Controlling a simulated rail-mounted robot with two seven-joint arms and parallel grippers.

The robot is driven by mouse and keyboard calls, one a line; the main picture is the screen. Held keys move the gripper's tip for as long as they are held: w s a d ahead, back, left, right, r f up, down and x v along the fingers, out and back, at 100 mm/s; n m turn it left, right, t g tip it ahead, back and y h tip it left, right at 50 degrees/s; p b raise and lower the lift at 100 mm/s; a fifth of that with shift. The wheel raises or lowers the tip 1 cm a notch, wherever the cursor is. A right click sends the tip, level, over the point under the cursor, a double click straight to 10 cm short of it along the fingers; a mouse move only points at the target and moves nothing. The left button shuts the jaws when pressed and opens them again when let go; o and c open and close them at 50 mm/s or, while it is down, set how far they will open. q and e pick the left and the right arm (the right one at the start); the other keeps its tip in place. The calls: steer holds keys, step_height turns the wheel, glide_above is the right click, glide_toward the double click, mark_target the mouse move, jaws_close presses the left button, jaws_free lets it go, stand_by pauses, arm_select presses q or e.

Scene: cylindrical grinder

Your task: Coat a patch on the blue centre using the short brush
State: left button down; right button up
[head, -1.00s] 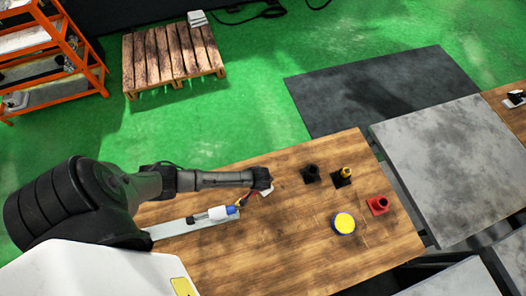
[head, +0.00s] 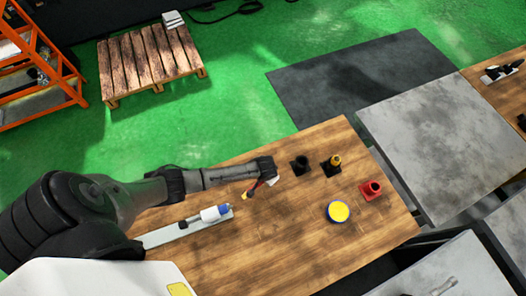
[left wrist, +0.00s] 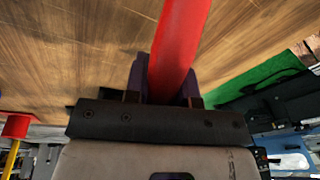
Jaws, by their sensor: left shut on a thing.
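My left gripper (head: 267,169) is over the wooden table, shut on the red handle (left wrist: 178,45) of a brush. In the head view the brush (head: 256,187) slants down to the left from the gripper, with a yellowish tip. The blue centre (head: 223,209), a white cylinder with a blue end, lies on a pale grey strip (head: 160,236) to the left of the brush tip. A small gap shows between the tip and the blue end. I cannot tell whether any coat is on it. My right gripper is not in view.
Right of the gripper are a black holder (head: 300,167), another black holder (head: 330,169) with a yellow piece, a red holder (head: 371,190) and a blue-rimmed yellow tin (head: 338,211). The front of the wooden table (head: 285,250) is clear. A grey slab (head: 440,145) stands at right.

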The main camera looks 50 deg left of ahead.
arm_select(q)
steer(key=shift+w, duration=0.1)
stand_by(0.3)
steer(key=shift+w+d+b, duration=0.25)
steer(key=shift+w, duration=0.45)
steer(key=shift+w+d+b, duration=0.25)
steer(key=shift+w, duration=0.45)
